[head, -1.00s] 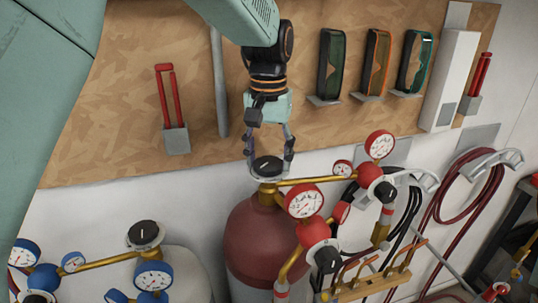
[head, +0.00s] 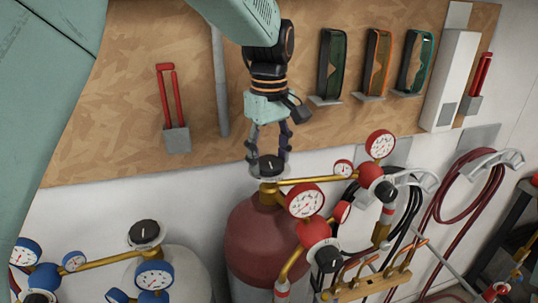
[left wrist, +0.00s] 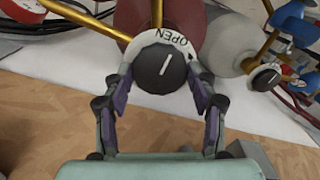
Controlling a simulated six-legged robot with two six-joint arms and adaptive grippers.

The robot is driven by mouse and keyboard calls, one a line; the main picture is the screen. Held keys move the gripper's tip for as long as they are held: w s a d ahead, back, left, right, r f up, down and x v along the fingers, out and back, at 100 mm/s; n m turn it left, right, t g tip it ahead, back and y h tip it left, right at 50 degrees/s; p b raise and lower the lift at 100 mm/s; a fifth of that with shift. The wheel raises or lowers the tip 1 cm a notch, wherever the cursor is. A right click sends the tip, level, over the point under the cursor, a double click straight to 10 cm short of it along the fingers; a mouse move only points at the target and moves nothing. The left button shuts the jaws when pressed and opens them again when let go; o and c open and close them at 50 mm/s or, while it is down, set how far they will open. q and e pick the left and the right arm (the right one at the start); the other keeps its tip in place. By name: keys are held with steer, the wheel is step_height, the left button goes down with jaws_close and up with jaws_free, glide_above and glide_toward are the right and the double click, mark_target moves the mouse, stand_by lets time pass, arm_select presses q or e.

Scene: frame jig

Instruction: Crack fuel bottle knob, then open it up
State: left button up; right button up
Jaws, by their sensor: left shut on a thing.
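The fuel bottle (head: 262,240) is dark red and stands below the pegboard. Its black knob (head: 270,166) sits on top, over a pale ring. In the left wrist view the knob (left wrist: 159,67) has a white pointer line, tilted slightly, and the ring (left wrist: 176,38) reads OPEN. My left gripper (head: 269,158) reaches down from above with its fingers on either side of the knob, shut on it. The fingers also show in the left wrist view (left wrist: 159,84). My right gripper is in neither view.
Brass pipes with red gauges (head: 305,201) branch right from the fuel bottle. A grey bottle (head: 178,275) with its own black knob (head: 144,233) and blue gauges stands at left. Goggles (head: 377,62) and a red-handled tool (head: 170,108) hang on the board. Hoses (head: 466,205) hang at right.

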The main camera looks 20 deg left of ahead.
mark_target(269, 162)
arm_select(q)
steer(key=shift+s+f+n, duration=0.1)
steer(key=shift+f+n, duration=0.1)
steer(key=shift+n, duration=0.7)
steer(key=o, duration=1.1)
steer(key=shift+d+r, duration=0.1)
steer(key=shift+r, duration=0.05)
steer(key=shift+o, duration=0.2)
step_height(269, 162, up, 12)
